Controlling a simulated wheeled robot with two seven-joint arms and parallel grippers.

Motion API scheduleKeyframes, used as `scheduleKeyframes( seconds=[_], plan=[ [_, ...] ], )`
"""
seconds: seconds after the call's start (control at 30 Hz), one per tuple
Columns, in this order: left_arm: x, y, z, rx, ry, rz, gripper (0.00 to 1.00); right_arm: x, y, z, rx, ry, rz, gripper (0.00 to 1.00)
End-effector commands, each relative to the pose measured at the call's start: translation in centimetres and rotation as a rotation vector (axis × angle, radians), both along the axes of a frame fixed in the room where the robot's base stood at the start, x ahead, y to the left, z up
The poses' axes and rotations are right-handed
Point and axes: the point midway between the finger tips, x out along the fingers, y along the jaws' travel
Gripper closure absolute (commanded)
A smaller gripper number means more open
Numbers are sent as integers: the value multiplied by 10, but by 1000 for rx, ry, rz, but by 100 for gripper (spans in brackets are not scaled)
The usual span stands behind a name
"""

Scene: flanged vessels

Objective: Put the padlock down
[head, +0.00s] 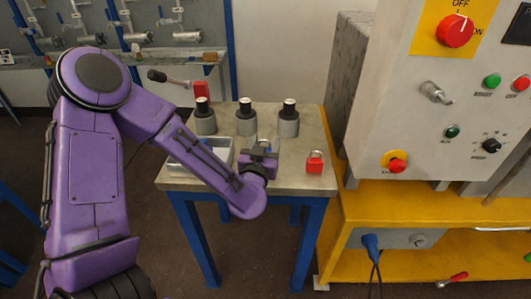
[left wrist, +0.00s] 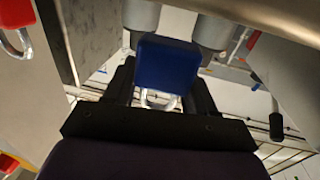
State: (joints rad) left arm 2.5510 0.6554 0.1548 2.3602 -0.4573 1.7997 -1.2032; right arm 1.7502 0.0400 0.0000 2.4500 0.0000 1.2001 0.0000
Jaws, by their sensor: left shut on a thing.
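My left gripper (head: 263,151) is over the small table, in front of the grey vessels. In the left wrist view a blue padlock (left wrist: 167,65) with a metal shackle (left wrist: 158,102) sits between its fingers, and the gripper is shut on it. In the head view the blue padlock cannot be made out behind the gripper. A red padlock (head: 314,163) stands on the table to the right of the gripper; a red padlock also shows at the corner of the left wrist view (left wrist: 14,14). My right gripper is not in view.
Three grey vessels with black tops (head: 289,120) stand along the back of the table (head: 290,182). A shallow tray (head: 182,163) lies at its left, partly behind my arm. A yellow bench with a control panel (head: 440,95) stands at the right. Bare tabletop surrounds the red padlock.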

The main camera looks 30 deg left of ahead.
Motion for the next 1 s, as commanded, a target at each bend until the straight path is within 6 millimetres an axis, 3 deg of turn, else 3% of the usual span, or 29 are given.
scheduleKeyframes(
  seconds=[0.03,0.13,0.53,0.57,0.6,0.63,1.0],
  plan=[
    [-1,-1,-14,-4,6,-2,78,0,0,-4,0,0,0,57],
    [-1,-2,-25,-2,5,-3,78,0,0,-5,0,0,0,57],
    [-1,-2,-30,-1,1,-3,78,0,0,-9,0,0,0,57],
    [-1,-2,-28,-2,1,-2,35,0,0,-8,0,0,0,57],
    [-1,-2,-28,-2,1,-2,22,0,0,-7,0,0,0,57],
    [-1,-2,-28,-2,1,-2,18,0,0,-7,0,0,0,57],
    [-5,-5,-24,0,2,-6,18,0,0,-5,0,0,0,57]
  ],
)
